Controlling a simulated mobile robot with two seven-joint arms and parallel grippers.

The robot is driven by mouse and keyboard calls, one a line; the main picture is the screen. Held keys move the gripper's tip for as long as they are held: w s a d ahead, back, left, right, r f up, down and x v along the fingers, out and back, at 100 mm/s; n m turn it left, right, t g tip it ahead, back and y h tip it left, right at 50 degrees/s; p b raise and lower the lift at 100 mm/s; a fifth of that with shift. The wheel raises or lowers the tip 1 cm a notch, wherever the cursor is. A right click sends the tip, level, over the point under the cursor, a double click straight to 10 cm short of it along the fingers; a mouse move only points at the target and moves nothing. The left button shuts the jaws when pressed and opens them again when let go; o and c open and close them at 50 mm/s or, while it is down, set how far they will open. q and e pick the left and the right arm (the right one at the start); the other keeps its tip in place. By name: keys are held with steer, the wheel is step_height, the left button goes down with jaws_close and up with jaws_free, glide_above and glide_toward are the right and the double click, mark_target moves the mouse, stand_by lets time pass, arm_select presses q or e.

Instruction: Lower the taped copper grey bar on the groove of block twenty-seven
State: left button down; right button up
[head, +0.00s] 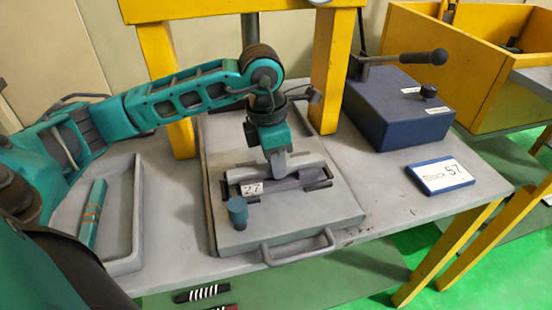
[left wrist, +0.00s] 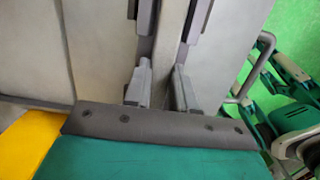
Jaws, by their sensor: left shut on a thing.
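Block twenty-seven (head: 252,188) sits on the grey fixture plate, a dark block with a white "27" label and a long groove running left to right. My left gripper (head: 278,172) points down over the middle of this block, low and close to it. It is shut on a grey bar, which its fingers largely hide; no copper tape can be made out on it. In the left wrist view, the two fingers (left wrist: 160,88) stand on either side of a dark grey strip. Whether the bar touches the groove cannot be told. My right gripper is not in view.
A teal bar with copper bands (head: 92,213) lies in a grey tray (head: 137,215) at the left. A teal-blue peg (head: 237,212) stands on the plate before the block. A blue lever box (head: 395,110) and a "Block 57" sign (head: 440,176) are at the right.

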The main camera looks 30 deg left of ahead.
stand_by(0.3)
arm_select(q)
steer(key=c, duration=0.8)
jaws_free()
steer(key=shift+c, duration=0.2)
steer(key=shift+o, duration=0.3)
steer(key=o, duration=0.3)
